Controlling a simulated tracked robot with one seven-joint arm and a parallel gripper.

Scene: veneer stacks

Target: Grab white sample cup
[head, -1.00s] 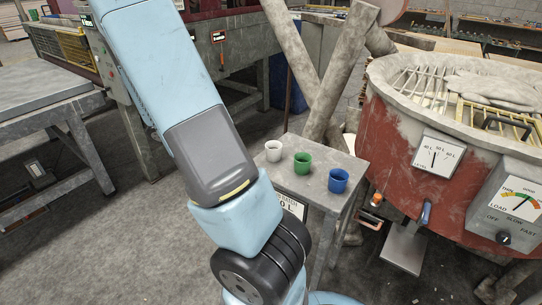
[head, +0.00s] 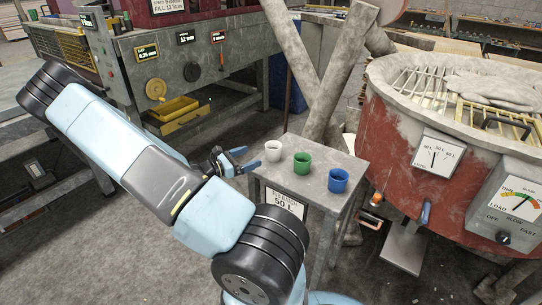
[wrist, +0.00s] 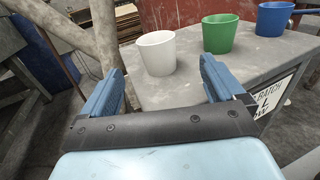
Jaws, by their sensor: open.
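The white sample cup (head: 273,150) stands upright at the left end of a small grey table (head: 310,190). My gripper (head: 243,161) is open and empty just left of the cup, at about the height of the tabletop. In the wrist view the white cup (wrist: 156,53) stands ahead of the gripper (wrist: 160,80), between the lines of its two blue fingers and apart from both. A green cup (head: 302,163) and a blue cup (head: 338,180) stand in a row to its right; both also show in the wrist view.
A red round mixer (head: 415,150) with a grated top stands right of the table. Thick grey pipes (head: 325,90) rise behind the table. A grey machine with a yellow tray (head: 175,112) stands at the back left. Open floor lies in front.

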